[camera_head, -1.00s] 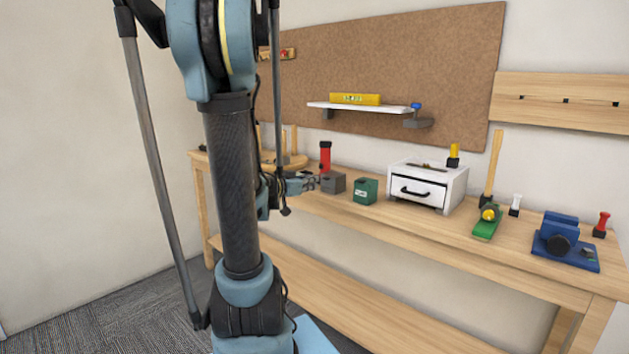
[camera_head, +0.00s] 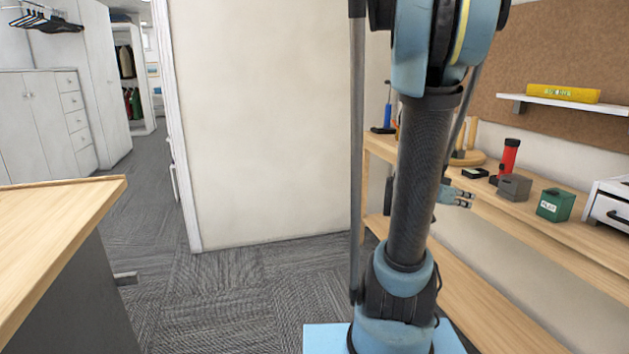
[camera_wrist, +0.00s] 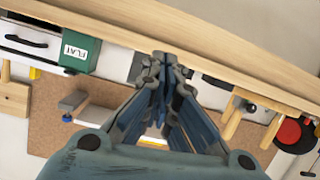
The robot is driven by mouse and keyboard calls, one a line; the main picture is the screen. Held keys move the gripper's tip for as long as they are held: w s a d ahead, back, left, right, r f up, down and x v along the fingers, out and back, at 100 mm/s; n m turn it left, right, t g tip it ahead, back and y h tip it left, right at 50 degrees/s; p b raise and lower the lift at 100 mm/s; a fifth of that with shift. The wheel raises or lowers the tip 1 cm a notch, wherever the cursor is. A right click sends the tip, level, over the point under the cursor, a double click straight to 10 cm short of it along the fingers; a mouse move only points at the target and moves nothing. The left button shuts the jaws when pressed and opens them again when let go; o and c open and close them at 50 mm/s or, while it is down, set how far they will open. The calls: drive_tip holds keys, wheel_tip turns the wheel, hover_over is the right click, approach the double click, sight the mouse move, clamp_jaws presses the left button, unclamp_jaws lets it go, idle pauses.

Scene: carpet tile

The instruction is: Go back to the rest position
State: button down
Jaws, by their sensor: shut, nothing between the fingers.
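My gripper (camera_head: 459,197) shows partly behind my arm in the head view, off the front edge of the workbench (camera_head: 560,240). In the wrist view my gripper (camera_wrist: 165,68) has its fingers together with nothing between them. It points toward the bench edge, with the green box (camera_wrist: 78,50) to its left. My arm stands upright in front of the bench and hides part of it.
On the bench stand a grey block (camera_head: 514,187), the green box (camera_head: 555,205), a red flashlight (camera_head: 509,156) and a white drawer unit (camera_head: 610,208). A wooden counter (camera_head: 60,225) is at the left. Carpet floor (camera_head: 250,295) is clear between, and a doorway opens at the back left.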

drive_tip(key=s+a+f+n+y, duration=0.3)
drive_tip(key=s+a+n+y, duration=0.1)
drive_tip(key=a, duration=0.5)
drive_tip(key=s+a+f+n+g+y, duration=0.1)
drive_tip(key=s+a+f+n+y, duration=0.3)
drive_tip(key=a, duration=0.6)
drive_tip(key=s+a+f+n+y, duration=0.3)
drive_tip(key=s+a+n+y, duration=0.1)
drive_tip(key=a, duration=0.6)
drive_tip(key=shift+s+a+f+n+y, duration=0.25)
drive_tip(key=shift+f+n+y, duration=0.15)
drive_tip(key=shift+n+y, duration=0.5)
drive_tip(key=shift+d, duration=0.15)
